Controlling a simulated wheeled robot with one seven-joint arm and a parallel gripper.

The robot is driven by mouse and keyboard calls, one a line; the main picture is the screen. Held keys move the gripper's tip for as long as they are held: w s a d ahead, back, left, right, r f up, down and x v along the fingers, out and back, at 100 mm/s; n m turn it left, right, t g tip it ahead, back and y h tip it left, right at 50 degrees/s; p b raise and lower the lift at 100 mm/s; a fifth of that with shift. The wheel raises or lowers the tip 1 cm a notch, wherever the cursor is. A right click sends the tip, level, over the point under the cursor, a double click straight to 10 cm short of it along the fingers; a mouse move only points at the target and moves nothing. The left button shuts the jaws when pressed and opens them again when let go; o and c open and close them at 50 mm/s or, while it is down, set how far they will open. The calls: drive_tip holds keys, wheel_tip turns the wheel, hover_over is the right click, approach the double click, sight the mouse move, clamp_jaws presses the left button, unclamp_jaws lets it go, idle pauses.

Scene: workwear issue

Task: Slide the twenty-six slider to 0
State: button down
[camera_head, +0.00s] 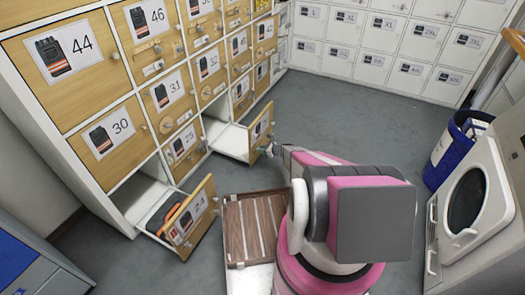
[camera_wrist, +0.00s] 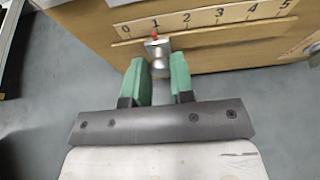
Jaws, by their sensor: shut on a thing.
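The slider (camera_wrist: 157,48), a small metallic block with a red pointer, sits on a slotted track on a wooden drawer front (camera_wrist: 215,55). Its red pointer stands at about the 1 mark of the printed scale (camera_wrist: 220,14), just right of the 0. In the head view my gripper (camera_head: 266,150) meets the front of the pulled-out drawer (camera_head: 261,132). That drawer's number is too small to read surely, and the slider is not distinct there.
Another drawer (camera_head: 190,218), labelled 24, is pulled out at lower left with a dark and orange item inside. A wooden-slatted surface (camera_head: 255,228) is beside my base. A blue bin (camera_head: 450,150) and a white front-loading machine (camera_head: 470,200) stand right. Grey floor (camera_head: 340,115) is clear behind.

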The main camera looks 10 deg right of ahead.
drive_tip(key=shift+s+a, duration=0.85)
drive_tip(key=shift+s, duration=0.3)
drive_tip(key=c, duration=1)
unclamp_jaws()
drive_tip(key=shift+o, duration=0.2)
drive_tip(key=v, duration=1)
drive_tip(key=shift+s+d, duration=0.25)
drive_tip(key=shift+d, duration=0.1)
